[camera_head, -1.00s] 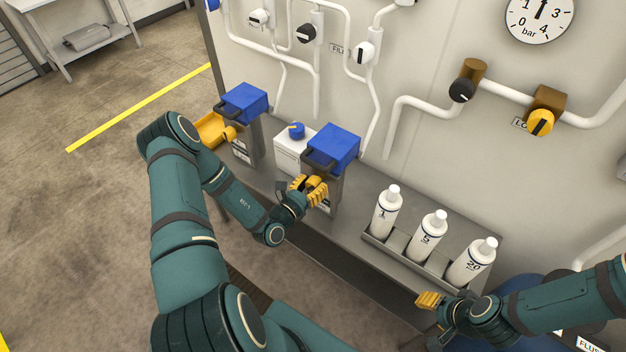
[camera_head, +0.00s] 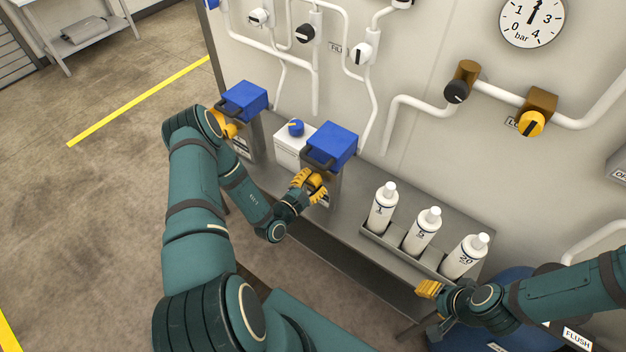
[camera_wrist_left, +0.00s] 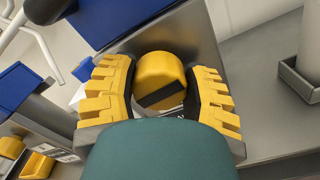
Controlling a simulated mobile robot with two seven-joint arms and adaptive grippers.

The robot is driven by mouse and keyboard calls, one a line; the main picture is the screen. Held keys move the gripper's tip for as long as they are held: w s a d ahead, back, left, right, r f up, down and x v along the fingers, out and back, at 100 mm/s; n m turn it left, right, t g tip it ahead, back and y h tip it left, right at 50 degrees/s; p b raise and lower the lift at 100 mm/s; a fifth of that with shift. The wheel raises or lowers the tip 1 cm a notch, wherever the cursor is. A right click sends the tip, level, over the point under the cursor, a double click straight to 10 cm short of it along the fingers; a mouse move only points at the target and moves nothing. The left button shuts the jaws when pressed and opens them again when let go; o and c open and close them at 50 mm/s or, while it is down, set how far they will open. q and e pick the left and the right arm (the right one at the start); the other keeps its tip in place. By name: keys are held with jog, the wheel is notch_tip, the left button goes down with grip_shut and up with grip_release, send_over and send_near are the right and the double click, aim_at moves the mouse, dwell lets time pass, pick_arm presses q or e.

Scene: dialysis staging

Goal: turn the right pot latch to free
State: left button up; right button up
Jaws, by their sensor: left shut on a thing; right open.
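The right pot has a blue lid (camera_head: 332,146) with a dark handle and a grey body, and stands on the grey bench. Its latch (camera_wrist_left: 160,78) is a round yellow knob with a black bar, seen in the left wrist view. The bar slants up slightly to the right in that view. My left gripper (camera_head: 309,187) is at the pot's front, its yellow fingers shut on the latch from both sides. In the head view the gripper mostly hides the latch. My right gripper (camera_head: 428,289) is open and empty near the bench's front edge, below the bottles.
The left pot (camera_head: 245,99), also blue-lidded, stands farther left, its front partly behind my left arm. A white container (camera_head: 290,150) with a blue knob sits between the pots. Several white bottles (camera_head: 382,207) stand in a rack at right. Pipes and valves line the wall.

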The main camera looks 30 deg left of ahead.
pick_arm(q)
jog(key=shift+m, duration=0.6)
jog(key=o, duration=1.2)
jog(key=shift+s, duration=0.1)
jog(key=s, duration=1.2)
jog(key=shift+a, duration=0.45)
